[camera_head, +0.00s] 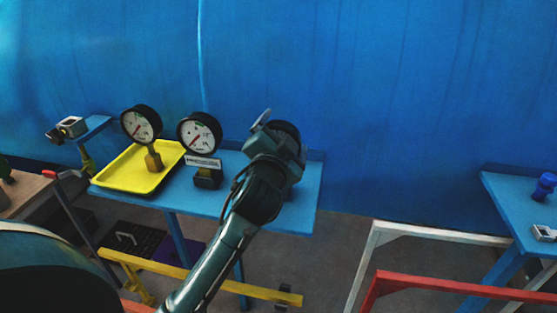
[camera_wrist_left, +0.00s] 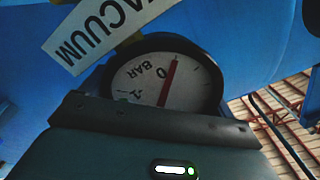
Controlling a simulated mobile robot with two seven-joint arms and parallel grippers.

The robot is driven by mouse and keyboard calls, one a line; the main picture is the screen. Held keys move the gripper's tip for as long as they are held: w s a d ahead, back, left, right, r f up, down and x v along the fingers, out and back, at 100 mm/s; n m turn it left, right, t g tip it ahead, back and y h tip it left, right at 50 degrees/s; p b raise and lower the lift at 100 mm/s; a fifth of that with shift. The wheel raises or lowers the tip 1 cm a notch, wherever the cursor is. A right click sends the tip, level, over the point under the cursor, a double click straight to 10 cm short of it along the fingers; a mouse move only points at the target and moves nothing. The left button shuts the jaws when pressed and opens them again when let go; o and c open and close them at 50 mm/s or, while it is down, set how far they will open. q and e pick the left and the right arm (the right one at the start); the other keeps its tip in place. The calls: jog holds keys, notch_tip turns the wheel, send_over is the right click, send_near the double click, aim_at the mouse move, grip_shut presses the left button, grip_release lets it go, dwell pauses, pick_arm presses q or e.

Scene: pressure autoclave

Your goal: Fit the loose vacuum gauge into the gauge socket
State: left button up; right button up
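The vacuum gauge (camera_wrist_left: 165,82) fills the middle of the left wrist view, with a white dial, dark rim and red needle. A white VACUUM label (camera_wrist_left: 105,30) sits beside its stem side, and both appear upside down and tilted. My left gripper (camera_head: 276,143) is above the right part of the blue table and seems shut on this gauge; its fingertips are hidden. In the head view only a dark round rim (camera_head: 288,130) shows at the gripper. I cannot make out an empty gauge socket; the arm covers part of the table. My right gripper is not in view.
A second gauge (camera_head: 141,123) with a brass stem stands in the yellow tray (camera_head: 115,181). A third gauge (camera_head: 199,133) stands on a black block (camera_head: 208,180) with a white label. The blue table (camera_head: 305,190) is clear at right. A blue wall (camera_head: 380,100) rises behind.

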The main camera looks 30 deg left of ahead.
pick_arm(q)
jog(key=shift+r, duration=0.1)
jog(key=c, duration=0.9)
